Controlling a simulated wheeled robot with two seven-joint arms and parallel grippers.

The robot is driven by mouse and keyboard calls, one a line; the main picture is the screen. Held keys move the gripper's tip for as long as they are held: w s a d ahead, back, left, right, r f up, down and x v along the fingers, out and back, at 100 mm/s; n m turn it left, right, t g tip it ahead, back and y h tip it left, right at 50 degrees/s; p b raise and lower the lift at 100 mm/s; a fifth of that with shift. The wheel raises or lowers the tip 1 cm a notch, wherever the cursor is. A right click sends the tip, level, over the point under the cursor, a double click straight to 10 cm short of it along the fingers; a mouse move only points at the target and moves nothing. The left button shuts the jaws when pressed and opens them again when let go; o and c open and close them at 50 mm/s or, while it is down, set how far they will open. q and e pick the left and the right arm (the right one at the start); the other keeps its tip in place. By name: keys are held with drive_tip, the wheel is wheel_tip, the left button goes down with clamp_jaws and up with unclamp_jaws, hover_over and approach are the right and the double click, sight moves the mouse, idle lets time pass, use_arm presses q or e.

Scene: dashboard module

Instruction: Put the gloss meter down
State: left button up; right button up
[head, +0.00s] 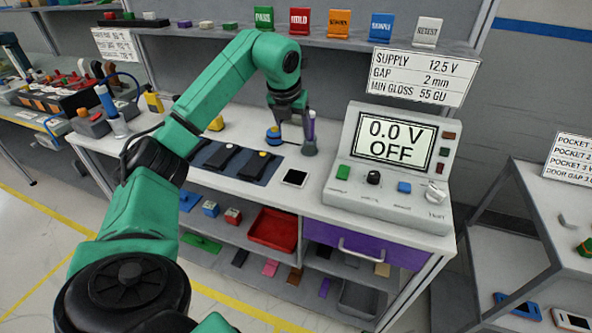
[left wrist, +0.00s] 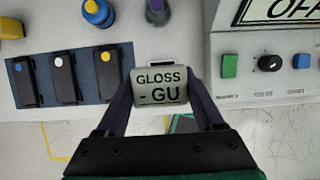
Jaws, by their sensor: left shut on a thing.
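My left gripper (head: 291,117) is above the back of the bench in the head view. In the left wrist view its two dark fingers (left wrist: 163,98) are shut on the gloss meter (left wrist: 160,87), a small pale block whose face reads "GLOSS - GU". The meter is hard to make out in the head view. My right gripper is not in view.
A dark blue mat with several black pieces (head: 229,159) lies left of the tile. A blue bottle (left wrist: 97,12) and a purple one (head: 310,128) stand behind. The console (head: 388,201), reading "0.0 V OFF", stands to the right. Bare bench (head: 335,212) lies in front.

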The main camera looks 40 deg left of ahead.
use_arm(q)
wheel_tip(320, 180, down, 12)
drive_tip(key=shift+f+p, duration=0.1)
drive_tip(key=shift+p, duration=0.3)
drive_tip(key=shift+w+f, duration=0.15)
drive_tip(key=shift+f, duration=0.15)
drive_tip(key=o, duration=1.5)
drive_tip(key=shift+r, duration=0.1)
drive_tip(key=shift+r, duration=0.35)
drive_tip(key=b+v, duration=0.1)
drive_tip(key=v, duration=1)
drive_tip(key=shift+r, duration=0.1)
